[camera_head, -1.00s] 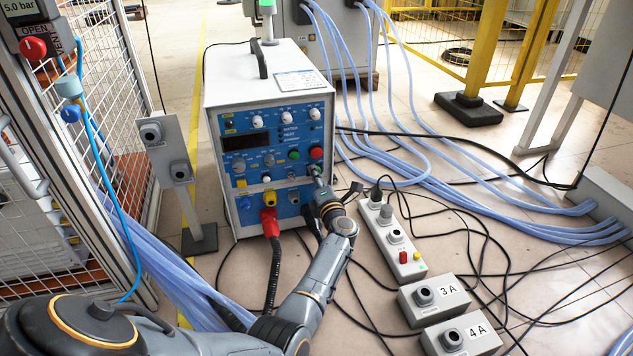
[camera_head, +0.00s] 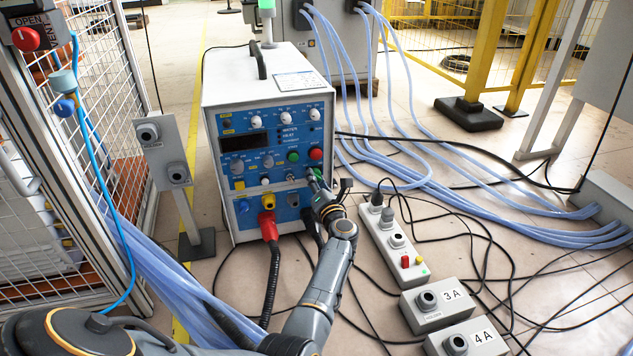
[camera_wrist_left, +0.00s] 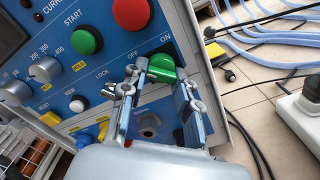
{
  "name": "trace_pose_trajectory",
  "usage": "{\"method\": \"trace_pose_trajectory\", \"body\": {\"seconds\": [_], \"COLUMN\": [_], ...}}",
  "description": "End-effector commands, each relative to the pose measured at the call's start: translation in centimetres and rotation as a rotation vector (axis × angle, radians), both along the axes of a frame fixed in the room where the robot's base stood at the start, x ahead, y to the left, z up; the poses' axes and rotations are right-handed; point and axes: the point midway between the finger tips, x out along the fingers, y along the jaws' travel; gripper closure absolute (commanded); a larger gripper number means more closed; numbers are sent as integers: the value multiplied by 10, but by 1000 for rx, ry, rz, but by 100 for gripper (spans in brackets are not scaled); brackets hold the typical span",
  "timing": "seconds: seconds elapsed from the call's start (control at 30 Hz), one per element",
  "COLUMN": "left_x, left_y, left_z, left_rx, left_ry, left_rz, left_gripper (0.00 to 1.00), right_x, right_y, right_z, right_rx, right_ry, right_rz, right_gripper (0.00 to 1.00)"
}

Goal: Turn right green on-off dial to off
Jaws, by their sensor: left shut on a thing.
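The green on-off dial (camera_wrist_left: 161,68) is at the lower right of the blue front panel, between the printed words OFF and ON in the left wrist view. In the head view the dial is mostly hidden by my left gripper (camera_head: 316,184). My left gripper, also in the left wrist view (camera_wrist_left: 158,84), has a finger on each side of the dial and is shut on it. The heater (camera_head: 262,95) is a white box with a blue panel. My right gripper is not in view.
A green START button (camera_wrist_left: 86,40) and a red button (camera_wrist_left: 131,13) sit above the dial. A red plug with a black cable (camera_head: 268,226) is left of my arm. A power strip (camera_head: 392,237) and boxes 3A (camera_head: 437,303) and 4A (camera_head: 470,339) lie to the right.

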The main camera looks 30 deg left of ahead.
Motion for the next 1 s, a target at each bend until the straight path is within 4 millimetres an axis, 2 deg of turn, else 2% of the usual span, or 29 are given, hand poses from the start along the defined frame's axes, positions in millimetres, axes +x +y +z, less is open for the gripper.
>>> {"method": "trace_pose_trajectory", "body": {"seconds": [0.27, 0.3, 0.4, 0.77, 1.0], "left_x": [0, 0, 0, 0, -1], "left_y": [-1, -1, -1, 0, 1], "left_z": [-2, -2, -1, 1, 6], "left_rx": [-4, -3, -3, 17, 201], "left_ry": [0, 0, 0, 21, 236], "left_rz": [0, 0, 0, 1, 0], "left_gripper": [100, 63, 46, 46, 46], "right_x": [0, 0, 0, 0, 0], "right_y": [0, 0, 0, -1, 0], "right_z": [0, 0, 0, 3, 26], "right_rx": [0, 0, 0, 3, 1], "right_ry": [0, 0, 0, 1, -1], "right_rz": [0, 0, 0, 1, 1], "right_gripper": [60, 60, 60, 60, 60]}}
